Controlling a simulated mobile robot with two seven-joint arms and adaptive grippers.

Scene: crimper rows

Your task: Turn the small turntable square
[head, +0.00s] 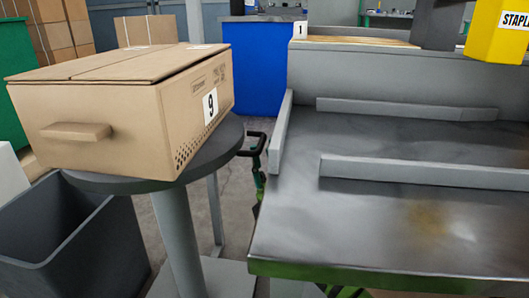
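The small turntable (226,143) is a dark round disc on a grey post at the left. A closed brown cardboard box (92,122) marked 9 sits on it. The box has a tab-like handle (76,131) on its near face. The box is at an angle to the bench, with its numbered side facing right, and its near left corner overhangs the disc. My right gripper (345,292) seems to show only as small dark parts at the bottom edge, under the bench front; its fingers cannot be made out. My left gripper is not in view. No gripper touches the box or disc.
A metal bench (345,225) with raised guide rails (420,171) fills the right. A grey open bin (75,235) stands at lower left, close to the post. A dark and green handle-like object (257,150) is in the narrow gap between disc and bench. A blue bin (254,65) stands behind.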

